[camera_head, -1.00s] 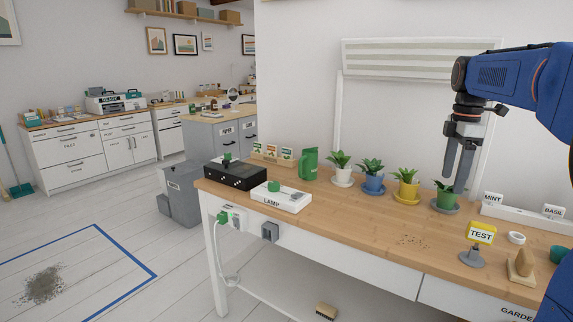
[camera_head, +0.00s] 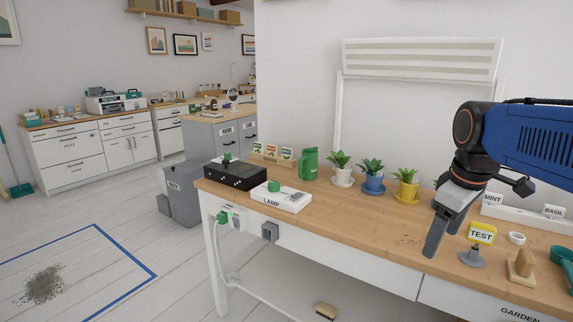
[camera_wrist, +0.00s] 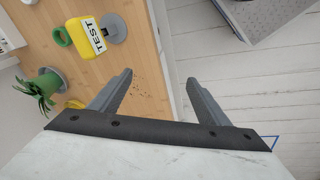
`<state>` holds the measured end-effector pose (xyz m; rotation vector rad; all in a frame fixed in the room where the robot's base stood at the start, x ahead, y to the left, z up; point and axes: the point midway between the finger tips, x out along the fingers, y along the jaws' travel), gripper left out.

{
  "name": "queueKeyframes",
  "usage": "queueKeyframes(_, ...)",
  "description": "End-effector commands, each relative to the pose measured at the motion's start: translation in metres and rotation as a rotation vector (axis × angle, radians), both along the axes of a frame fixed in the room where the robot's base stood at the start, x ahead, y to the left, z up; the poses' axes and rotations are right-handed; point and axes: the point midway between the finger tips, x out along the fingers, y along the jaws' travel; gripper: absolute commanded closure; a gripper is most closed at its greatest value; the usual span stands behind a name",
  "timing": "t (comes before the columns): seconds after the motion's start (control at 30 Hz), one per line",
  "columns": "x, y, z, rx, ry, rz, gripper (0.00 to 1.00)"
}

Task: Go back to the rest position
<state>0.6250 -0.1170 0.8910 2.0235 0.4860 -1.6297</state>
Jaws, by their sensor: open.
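My gripper (camera_head: 446,229) is open and empty. In the head view it hangs over the right part of the wooden desk (camera_head: 340,225), left of the yellow TEST sign (camera_head: 482,232), and hides most of the rightmost potted plant. In the wrist view its two fingers (camera_wrist: 156,90) stand apart with nothing between them, over the desk's front edge and the white floor. The TEST sign (camera_wrist: 85,38) and a green plant (camera_wrist: 38,92) show at the upper left there.
Several potted plants, such as the yellow-potted one (camera_head: 406,186), line the back of the desk. A green jug (camera_head: 308,164), the lamp switch box (camera_head: 281,198) and a black box (camera_head: 235,175) stand to the left. A wooden stand (camera_head: 522,266) is at the right. Open floor lies left.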

Motion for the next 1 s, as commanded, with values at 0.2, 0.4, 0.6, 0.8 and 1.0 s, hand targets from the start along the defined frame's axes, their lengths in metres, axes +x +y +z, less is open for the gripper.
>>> queueKeyframes(0.2, -0.057, 0.024, -0.044, 0.064, -0.079, -0.215, 0.3)
queueKeyframes(0.4, -0.101, 0.038, -0.088, 0.14, -0.143, -0.408, 0.3)
queueKeyframes(0.6, -0.128, 0.046, -0.121, 0.201, -0.182, -0.536, 0.3)
queueKeyframes(0.8, -0.135, 0.048, -0.13, 0.222, -0.194, -0.577, 0.3)
queueKeyframes(1.0, -0.135, 0.047, -0.13, 0.221, -0.193, -0.577, 0.3)
